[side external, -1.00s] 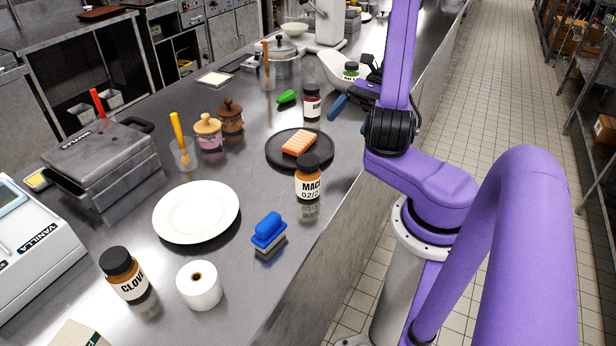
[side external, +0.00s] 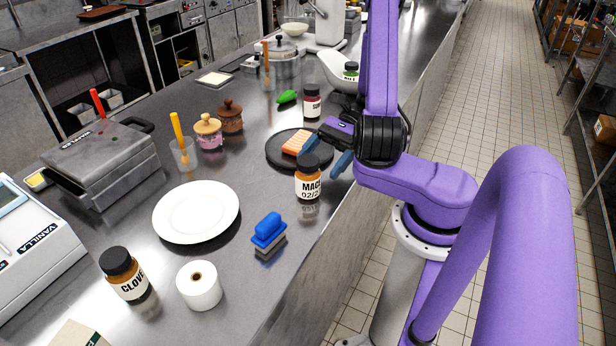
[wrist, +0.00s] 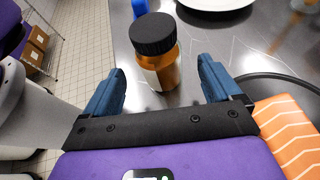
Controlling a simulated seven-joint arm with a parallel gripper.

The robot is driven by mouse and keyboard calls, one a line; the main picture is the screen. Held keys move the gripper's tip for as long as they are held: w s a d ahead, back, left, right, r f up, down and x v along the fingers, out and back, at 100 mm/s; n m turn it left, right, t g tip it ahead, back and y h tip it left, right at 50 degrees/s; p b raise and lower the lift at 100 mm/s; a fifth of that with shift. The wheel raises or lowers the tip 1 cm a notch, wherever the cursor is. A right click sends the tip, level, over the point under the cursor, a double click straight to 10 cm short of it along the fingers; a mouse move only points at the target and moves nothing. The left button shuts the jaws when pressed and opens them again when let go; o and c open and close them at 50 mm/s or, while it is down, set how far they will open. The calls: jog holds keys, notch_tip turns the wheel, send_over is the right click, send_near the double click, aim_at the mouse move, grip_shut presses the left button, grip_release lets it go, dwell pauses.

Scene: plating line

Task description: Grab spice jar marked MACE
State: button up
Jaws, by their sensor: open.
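The MACE spice jar (side external: 308,184) stands upright on the steel counter near its front edge. It has a black lid, an amber body and a white label. My gripper (side external: 326,156) is open just behind the jar in the side view, with blue fingers. In the wrist view the jar (wrist: 158,62) stands ahead of and between the two open fingers (wrist: 160,85). Its label faces away there, and I see no contact with the fingers.
An orange salmon-like block (side external: 296,143) lies on a dark round plate (side external: 274,156) beside my gripper. A blue-handled brush (side external: 268,232), a white plate (side external: 197,212), a paper roll (side external: 200,286) and a CLOVE jar (side external: 125,274) stand nearby. Another dark-lidded jar (side external: 312,103) is farther back.

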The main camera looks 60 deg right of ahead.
aim_at(309, 175)
jog(key=shift+x, duration=2.65)
jog(key=c, duration=1.2)
jog(key=shift+c, duration=0.2)
jog(key=shift+r, duration=0.2)
